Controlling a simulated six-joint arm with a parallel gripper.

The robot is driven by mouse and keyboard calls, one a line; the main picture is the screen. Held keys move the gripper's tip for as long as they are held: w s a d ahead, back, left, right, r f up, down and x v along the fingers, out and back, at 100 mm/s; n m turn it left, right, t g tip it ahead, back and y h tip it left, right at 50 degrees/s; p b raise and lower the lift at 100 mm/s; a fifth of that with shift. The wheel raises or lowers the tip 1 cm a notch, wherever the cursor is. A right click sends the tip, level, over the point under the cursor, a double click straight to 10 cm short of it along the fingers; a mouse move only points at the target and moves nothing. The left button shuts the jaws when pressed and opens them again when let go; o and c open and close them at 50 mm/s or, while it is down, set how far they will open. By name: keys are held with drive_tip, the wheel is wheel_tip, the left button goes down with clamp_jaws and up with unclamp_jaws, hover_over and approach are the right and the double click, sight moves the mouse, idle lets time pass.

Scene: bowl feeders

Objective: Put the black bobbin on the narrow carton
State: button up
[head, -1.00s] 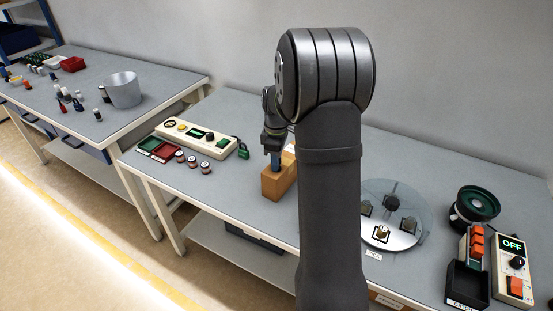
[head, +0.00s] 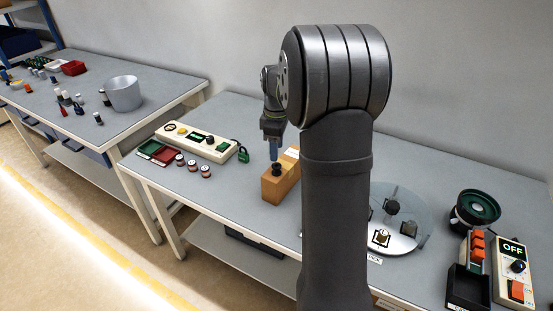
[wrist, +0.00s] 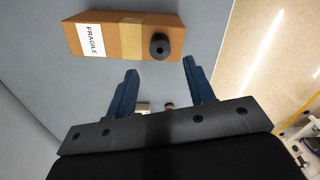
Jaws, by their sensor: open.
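The narrow carton (head: 283,186) is a brown box on the near bench, left of my arm. It also shows in the wrist view (wrist: 125,44), with a tape band and a FRAGILE label. The black bobbin (head: 278,168) stands upright on top of the carton, near one end. In the wrist view the bobbin (wrist: 159,46) shows its round top with a centre hole. My gripper (head: 274,158) is just above the bobbin in the head view. In the wrist view its blue fingers (wrist: 161,66) are apart with nothing between them, clear of the bobbin.
A control box (head: 195,138), red and green trays (head: 158,153) and several small spools (head: 193,165) lie left of the carton. A round glass plate (head: 408,232) with parts is to the right, near a green bowl feeder (head: 475,207) and an OFF box (head: 514,270).

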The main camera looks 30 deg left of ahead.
sight(276, 166)
wheel_tip(276, 166, up, 6)
drive_tip(key=shift+f, duration=0.25)
wheel_tip(276, 166, down, 12)
drive_tip(key=shift+f, duration=0.25)
wheel_tip(276, 166, up, 3)
drive_tip(key=shift+f, duration=0.15)
drive_tip(key=shift+r, duration=0.8)
